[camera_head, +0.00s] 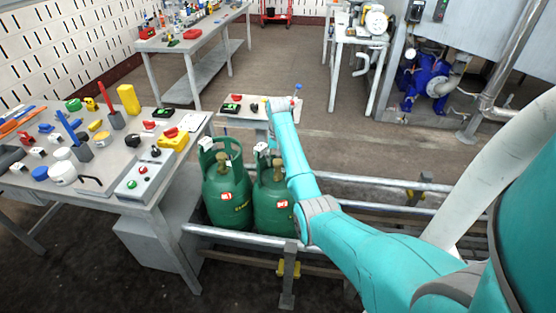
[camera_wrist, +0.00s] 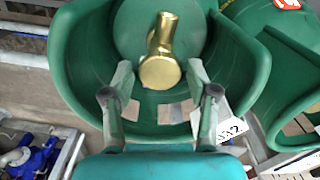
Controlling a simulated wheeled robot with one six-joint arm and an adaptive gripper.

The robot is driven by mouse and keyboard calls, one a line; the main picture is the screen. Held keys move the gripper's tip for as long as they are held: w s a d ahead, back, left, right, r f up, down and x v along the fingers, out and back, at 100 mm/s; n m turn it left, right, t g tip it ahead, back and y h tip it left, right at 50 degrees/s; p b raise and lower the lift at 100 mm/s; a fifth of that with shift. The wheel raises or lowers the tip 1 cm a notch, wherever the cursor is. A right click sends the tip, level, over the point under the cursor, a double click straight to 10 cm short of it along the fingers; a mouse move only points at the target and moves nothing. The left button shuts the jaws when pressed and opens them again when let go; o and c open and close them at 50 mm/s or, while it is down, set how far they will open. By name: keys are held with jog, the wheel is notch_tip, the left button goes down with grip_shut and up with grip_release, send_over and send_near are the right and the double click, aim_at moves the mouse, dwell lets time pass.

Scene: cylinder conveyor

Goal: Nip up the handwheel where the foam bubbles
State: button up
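Two green gas cylinders stand side by side in the head view, the left one (camera_head: 226,196) and the right one (camera_head: 272,208). My arm reaches over the right cylinder, and my gripper is mostly hidden there. In the wrist view my gripper (camera_wrist: 160,78) is open, with its two fingers inside the green collar (camera_wrist: 75,70) of one cylinder. A brass valve (camera_wrist: 163,45) with a round end lies between and just beyond the fingertips. I see no clear contact. A white tag (camera_wrist: 229,127) hangs at the collar. I cannot make out any foam.
A second green collar (camera_wrist: 289,105) is close on the right in the wrist view. Metal rails (camera_head: 240,238) run in front of the cylinders. A cluttered table (camera_head: 104,192) stands at left. A blue pump (camera_head: 427,78) is at the back right.

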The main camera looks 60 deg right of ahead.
aim_at(278, 162)
jog(key=shift+r, duration=0.15)
notch_tip(278, 162, up, 7)
jog(key=shift+r, duration=0.15)
dwell(0.5)
dwell(0.5)
